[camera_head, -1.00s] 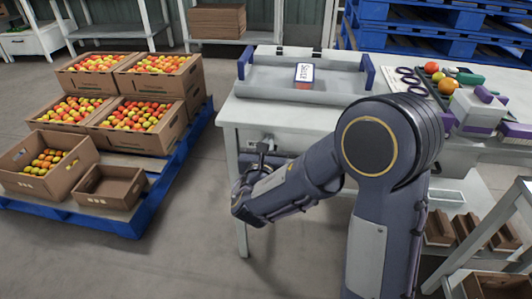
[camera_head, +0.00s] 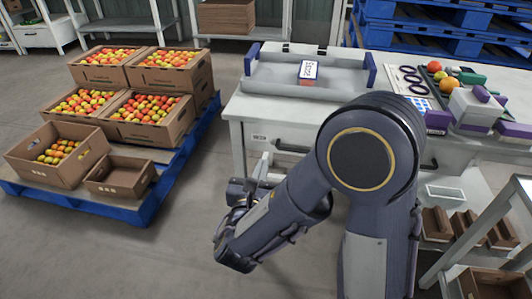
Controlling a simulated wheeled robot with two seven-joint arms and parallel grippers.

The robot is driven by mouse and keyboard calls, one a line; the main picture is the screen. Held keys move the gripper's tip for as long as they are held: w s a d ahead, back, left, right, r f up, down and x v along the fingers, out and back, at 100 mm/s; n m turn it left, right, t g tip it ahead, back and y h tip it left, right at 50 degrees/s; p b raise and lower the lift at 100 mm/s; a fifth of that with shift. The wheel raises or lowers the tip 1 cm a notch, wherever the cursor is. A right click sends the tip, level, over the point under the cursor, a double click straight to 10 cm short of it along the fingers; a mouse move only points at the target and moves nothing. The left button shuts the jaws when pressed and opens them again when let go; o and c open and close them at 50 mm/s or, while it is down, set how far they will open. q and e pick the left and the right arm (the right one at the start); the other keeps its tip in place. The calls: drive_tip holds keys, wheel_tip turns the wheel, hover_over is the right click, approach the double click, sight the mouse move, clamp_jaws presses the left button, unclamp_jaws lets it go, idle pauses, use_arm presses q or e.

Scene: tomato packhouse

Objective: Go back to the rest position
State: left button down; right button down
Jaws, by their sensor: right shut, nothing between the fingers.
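My right arm reaches in from the bottom right with its elbow raised in front of the white table (camera_head: 235,108). Its forearm folds down to the left, and my right gripper (camera_head: 261,167) is near the table's front left corner, below the level of the top. It is small and partly hidden behind the wrist; it is shut and holds nothing. I cannot tell how close it is to the table's side. My left gripper is not in view.
A blue pallet (camera_head: 130,211) with cardboard boxes of tomatoes stands on the left. A grey tray (camera_head: 275,80) with a small sign (camera_head: 308,69) lies on the table. A shelf rack (camera_head: 480,235) stands at the lower right. Floor between pallet and arm is clear.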

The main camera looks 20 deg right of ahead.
drive_tip(key=s+d+f+m+g+h, duration=0.2)
drive_tip(key=s+d+f+m+g, duration=0.1)
drive_tip(key=s+d+m+g, duration=0.8)
drive_tip(key=s+d+f+m+g+y, duration=0.3)
drive_tip(key=s+f+m+y, duration=0.1)
drive_tip(key=s+m, duration=0.25)
drive_tip(key=s+a+m+y, duration=0.6)
drive_tip(key=m+y, duration=0.1)
drive_tip(key=m, duration=0.1)
drive_tip(key=w+a+r+m+t+y, duration=0.1)
drive_tip(key=a+r+m+t+y, duration=0.3)
drive_tip(key=m, duration=0.2)
wheel_tip(320, 180, up, 32)
drive_tip(key=p, duration=3.2)
drive_tip(key=shift+a+r, duration=0.15)
drive_tip(key=shift+a, duration=0.05)
drive_tip(key=shift+w, duration=0.1)
drive_tip(key=shift+w+a, duration=0.1)
